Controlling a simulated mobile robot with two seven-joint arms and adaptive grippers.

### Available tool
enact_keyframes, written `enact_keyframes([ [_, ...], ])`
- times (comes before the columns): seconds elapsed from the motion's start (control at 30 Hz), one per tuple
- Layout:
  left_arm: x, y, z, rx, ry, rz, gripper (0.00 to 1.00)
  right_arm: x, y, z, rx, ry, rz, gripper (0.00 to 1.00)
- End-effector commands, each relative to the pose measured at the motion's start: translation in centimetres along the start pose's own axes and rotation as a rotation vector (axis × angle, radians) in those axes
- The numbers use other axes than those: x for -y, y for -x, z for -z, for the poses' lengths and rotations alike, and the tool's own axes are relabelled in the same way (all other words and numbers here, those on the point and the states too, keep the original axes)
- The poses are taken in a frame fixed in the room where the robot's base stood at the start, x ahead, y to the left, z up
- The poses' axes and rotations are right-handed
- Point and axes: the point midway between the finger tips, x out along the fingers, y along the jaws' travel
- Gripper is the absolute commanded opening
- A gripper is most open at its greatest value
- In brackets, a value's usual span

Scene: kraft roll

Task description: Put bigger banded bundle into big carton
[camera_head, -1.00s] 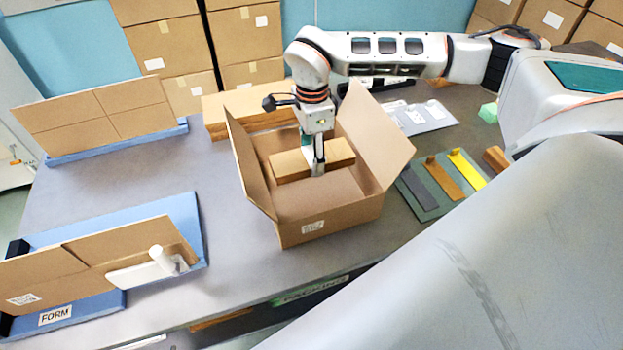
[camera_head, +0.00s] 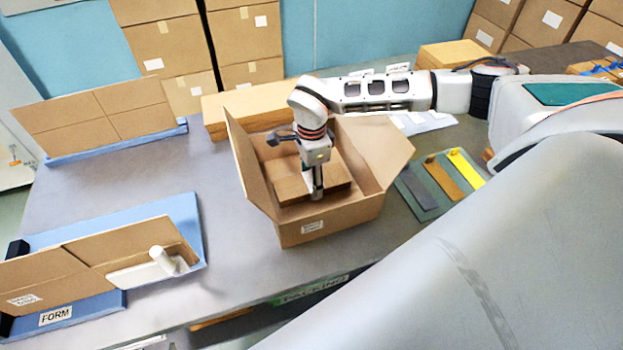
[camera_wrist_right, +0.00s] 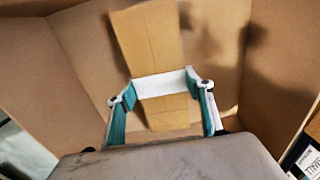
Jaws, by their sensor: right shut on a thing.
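The big open carton (camera_head: 330,225) stands on the grey table with its flaps up. The bigger banded bundle (camera_head: 337,180), a flat brown stack, is inside the carton walls. In the right wrist view the bundle (camera_wrist_right: 150,45) shows a white band (camera_wrist_right: 160,85) across it. My right gripper (camera_head: 317,196) points down into the carton and is shut on the bundle, with teal fingers on both sides of it in the right wrist view (camera_wrist_right: 161,105). I cannot tell whether the bundle touches the carton floor. My left gripper is not in view.
A blue FORM board (camera_head: 180,215) with flat cardboard and a white-handled tool (camera_head: 155,270) lies at the left. A dark green mat (camera_head: 428,200) with coloured strips is right of the carton. Brown boxes (camera_head: 225,112) stand behind it.

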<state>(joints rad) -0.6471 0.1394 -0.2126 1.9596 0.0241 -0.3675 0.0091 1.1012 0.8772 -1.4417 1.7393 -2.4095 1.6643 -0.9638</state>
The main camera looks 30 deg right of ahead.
Motion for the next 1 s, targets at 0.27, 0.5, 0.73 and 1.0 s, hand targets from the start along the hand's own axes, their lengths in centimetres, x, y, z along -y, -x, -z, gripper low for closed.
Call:
enact_keyframes([
  [0.27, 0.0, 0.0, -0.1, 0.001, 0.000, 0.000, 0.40, 0.0, -0.2, 0.0, 0.000, 0.000, 0.000, 0.68],
  [0.5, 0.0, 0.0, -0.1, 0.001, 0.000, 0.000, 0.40, 0.0, -0.2, 0.0, 0.000, 0.000, 0.000, 0.68],
  [0.73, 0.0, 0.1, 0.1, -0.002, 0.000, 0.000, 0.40, 0.1, 1.9, 0.0, 0.001, 0.000, 0.003, 0.68],
  [1.0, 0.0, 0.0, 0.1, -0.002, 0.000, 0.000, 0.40, 0.2, 7.4, 0.0, 0.001, 0.001, 0.005, 0.68],
])
